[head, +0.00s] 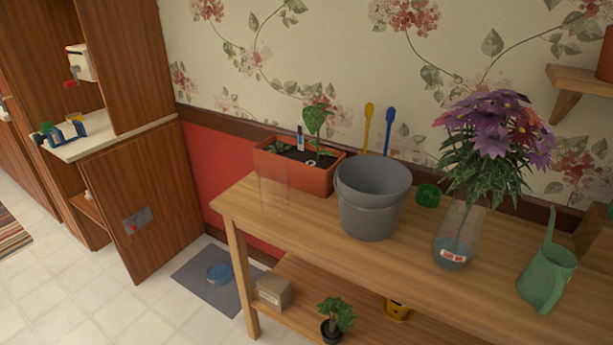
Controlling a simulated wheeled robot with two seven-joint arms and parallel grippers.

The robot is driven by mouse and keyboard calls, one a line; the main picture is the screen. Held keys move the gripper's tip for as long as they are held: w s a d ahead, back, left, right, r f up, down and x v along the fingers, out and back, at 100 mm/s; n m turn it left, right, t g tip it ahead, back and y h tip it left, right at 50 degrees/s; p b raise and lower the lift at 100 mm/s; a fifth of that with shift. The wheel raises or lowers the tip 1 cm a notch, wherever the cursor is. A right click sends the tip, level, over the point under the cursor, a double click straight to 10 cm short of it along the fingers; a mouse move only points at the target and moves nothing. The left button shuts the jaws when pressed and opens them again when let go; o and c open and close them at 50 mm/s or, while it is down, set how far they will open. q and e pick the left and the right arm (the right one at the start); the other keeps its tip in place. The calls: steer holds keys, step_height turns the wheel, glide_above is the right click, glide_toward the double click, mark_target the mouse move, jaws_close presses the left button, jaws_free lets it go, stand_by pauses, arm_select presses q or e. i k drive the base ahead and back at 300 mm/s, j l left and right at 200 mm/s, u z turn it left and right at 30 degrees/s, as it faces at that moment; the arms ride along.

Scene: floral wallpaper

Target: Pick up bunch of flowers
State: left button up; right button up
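The bunch of flowers (489,138) has purple and reddish blooms with green leaves. It stands upright in a clear glass vase (457,238) on the right half of the wooden table in the head view. The stems show through the glass, and a small label is on the vase's lower part. Neither of my grippers shows in this view.
On the wooden table (305,242), a grey bucket (371,205) stands left of the vase and a green watering can (547,278) right of it. A terracotta planter (290,175) is at the back left. A wooden shelf (585,82) juts out at upper right.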

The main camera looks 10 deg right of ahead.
mark_target(493, 142)
steer(key=k+l, duration=0.1)
steer(key=l, duration=0.2)
steer(key=k+l, duration=0.15)
steer(key=l, duration=0.2)
steer(key=k+l, duration=0.1)
steer(key=l, duration=0.2)
steer(key=k+l, duration=0.15)
steer(key=l, duration=0.2)
